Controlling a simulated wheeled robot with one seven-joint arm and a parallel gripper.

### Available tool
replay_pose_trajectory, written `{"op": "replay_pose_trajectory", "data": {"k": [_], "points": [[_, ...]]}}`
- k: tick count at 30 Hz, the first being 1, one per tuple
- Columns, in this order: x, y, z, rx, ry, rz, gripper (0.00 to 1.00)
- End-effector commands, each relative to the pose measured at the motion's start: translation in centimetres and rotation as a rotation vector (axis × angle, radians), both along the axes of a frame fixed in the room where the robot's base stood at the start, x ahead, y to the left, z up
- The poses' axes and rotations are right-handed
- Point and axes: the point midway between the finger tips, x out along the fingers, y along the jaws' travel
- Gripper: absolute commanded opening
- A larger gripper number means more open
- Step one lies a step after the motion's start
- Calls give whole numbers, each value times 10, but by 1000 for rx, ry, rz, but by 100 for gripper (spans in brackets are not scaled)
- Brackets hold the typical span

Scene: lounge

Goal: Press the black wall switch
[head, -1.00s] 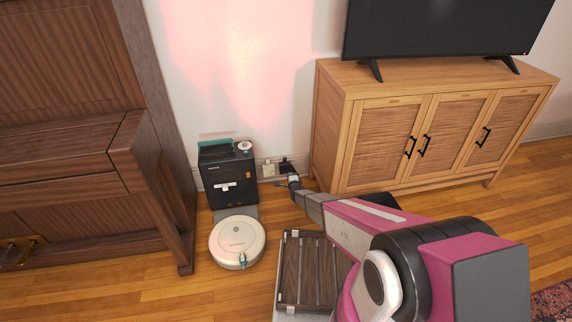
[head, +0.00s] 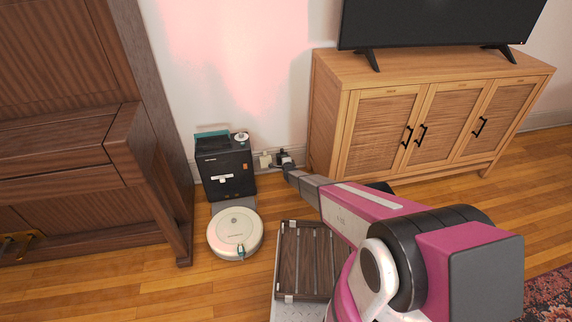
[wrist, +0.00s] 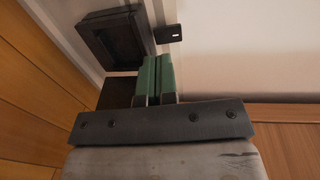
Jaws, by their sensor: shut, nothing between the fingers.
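A dark square, framed fixture that looks like the black wall switch (wrist: 112,38) fills the upper left of the wrist view, low by the baseboard. In the head view the black switch (head: 283,156) is small and partly hidden behind my gripper (head: 288,168). In the wrist view my gripper (wrist: 156,62) has its two green fingers together, empty, with the tips beside the lower right edge of the dark fixture. I cannot tell whether they touch it. A small black piece (wrist: 168,33) sits on the wall to the right of the fingertips.
A white outlet (head: 265,160) is just left of the switch. A black dock (head: 227,172) and round robot vacuum (head: 236,234) stand to the left, beside the brown piano (head: 70,150). The wooden cabinet (head: 330,110) is close on the right. A slatted brown piece (head: 305,260) lies in front.

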Motion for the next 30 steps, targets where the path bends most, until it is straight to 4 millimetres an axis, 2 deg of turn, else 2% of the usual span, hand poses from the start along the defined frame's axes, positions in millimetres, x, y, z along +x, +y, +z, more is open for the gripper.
{"op": "replay_pose_trajectory", "data": {"k": [1,3,7,20,24,30], "points": [[13,4,-3,0,0,0,0],[24,7,-5,0,0,0,0],[39,11,-6,0,-1,0,0],[44,13,-6,0,0,0,0],[56,16,-13,0,0,0,0],[58,17,-14,0,1,0,0]]}}
